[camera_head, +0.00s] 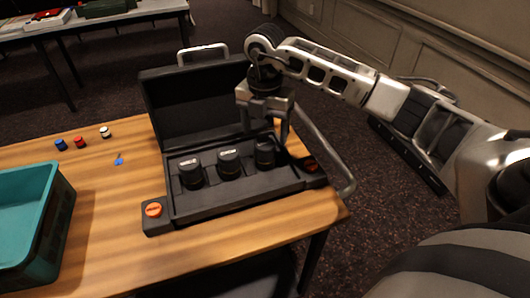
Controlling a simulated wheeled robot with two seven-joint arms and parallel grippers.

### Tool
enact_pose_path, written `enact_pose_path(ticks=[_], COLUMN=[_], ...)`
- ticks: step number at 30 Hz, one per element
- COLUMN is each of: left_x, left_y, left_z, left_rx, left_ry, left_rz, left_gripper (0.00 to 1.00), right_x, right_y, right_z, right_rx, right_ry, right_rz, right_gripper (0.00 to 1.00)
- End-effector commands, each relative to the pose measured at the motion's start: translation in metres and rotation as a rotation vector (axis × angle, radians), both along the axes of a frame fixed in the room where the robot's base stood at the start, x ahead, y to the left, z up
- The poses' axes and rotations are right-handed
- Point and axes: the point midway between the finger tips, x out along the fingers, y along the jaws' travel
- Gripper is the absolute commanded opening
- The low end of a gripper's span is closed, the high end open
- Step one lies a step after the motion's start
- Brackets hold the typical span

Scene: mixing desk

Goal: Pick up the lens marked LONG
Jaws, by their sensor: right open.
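An open black case (245,196) sits on the wooden desk with its lid raised at the back. Three black lenses stand upright in it: a left lens (191,174), a middle lens (229,164) and a right lens (264,154). Their lettering is too small to read, so I cannot tell which is marked LONG. My right gripper (267,138) is open and points down, above and around the top of the right lens or just behind it; I cannot tell whether it touches. My left gripper is not in view.
A teal bin (62,215) stands at the left of the desk (110,240). Small blue, red (80,142) and white caps lie behind it, with a blue piece (119,160) nearby. A second table (100,20) stands at the back left.

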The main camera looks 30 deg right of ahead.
Motion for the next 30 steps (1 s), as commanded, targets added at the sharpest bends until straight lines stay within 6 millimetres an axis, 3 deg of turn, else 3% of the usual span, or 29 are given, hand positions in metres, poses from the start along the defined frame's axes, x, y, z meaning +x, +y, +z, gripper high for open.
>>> enact_pose_path(ticks=[5, 15, 23, 30], left_x=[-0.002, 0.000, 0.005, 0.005], left_y=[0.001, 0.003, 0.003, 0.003], left_z=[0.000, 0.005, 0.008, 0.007], left_rx=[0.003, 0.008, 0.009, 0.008], left_ry=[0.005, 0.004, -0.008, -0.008], left_rz=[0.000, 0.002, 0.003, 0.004], left_gripper=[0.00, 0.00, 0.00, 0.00], right_x=[0.000, 0.002, 0.003, 0.003], right_y=[0.000, -0.002, -0.002, -0.002], right_z=[-0.011, -0.055, -0.058, -0.058], right_rx=[0.001, 0.001, 0.001, 0.002], right_ry=[0.002, 0.001, -0.002, -0.001], right_rz=[0.001, 0.003, 0.003, 0.003], right_gripper=[0.72, 0.72, 0.72, 0.14])
